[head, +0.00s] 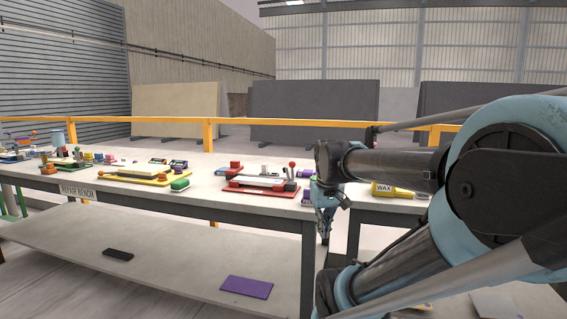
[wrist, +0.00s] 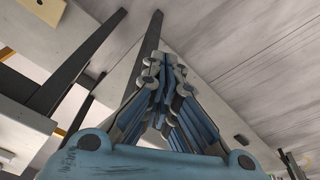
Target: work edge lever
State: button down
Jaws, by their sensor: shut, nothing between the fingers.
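My gripper (head: 324,232) hangs in front of the bench edge at its right-hand corner, fingers pointing down, below the tabletop level. In the wrist view my gripper (wrist: 164,68) is shut with nothing between its fingers, and the bench legs and lower shelf lie beyond it. A small upright lever with a red knob (head: 292,167) stands at the right end of a red-based fixture (head: 262,188) on the bench, up and left of my gripper. I cannot tell whether this is the edge lever. Nothing touches the fingers.
The repair bench (head: 130,200) carries several other fixtures, including a yellow-based one (head: 145,176). A yellow wax bottle (head: 392,190) lies on the surface to the right, behind my arm. The lower shelf (head: 180,262) holds a purple plate (head: 247,287) and a black block (head: 118,254).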

jog(key=w+a+r+n, duration=0.2)
jog(key=w+r, duration=0.5)
jog(key=w, duration=0.2)
jog(key=w+a+r+n, duration=0.2)
jog(key=w+r, duration=0.6)
jog(key=w, duration=0.1)
jog(key=w+a+r+n, duration=0.2)
jog(key=w+a+r, duration=0.1)
jog(key=w, duration=0.6)
jog(key=w+a+r+n, duration=0.2)
jog(key=w+a+r, duration=0.2)
jog(key=w, duration=0.6)
jog(key=shift+w+a+g, duration=0.3)
jog(key=shift+a, duration=0.25)
jog(key=shift+f, duration=0.1)
jog(key=f, duration=0.6)
jog(key=w+f, duration=0.1)
jog(key=f, duration=0.3)
jog(key=shift+w+a, duration=0.1)
jog(key=shift+a, duration=0.05)
jog(key=shift+s+d+r, duration=0.2)
jog(key=shift+s+d, duration=0.2)
jog(key=shift+d, duration=0.05)
jog(key=shift+s+d+r, duration=0.2)
jog(key=shift+s+d, duration=0.15)
jog(key=shift+d, duration=0.1)
jog(key=shift+s+d+r, duration=0.2)
jog(key=shift+s+d, duration=0.25)
jog(key=shift+d, duration=0.2)
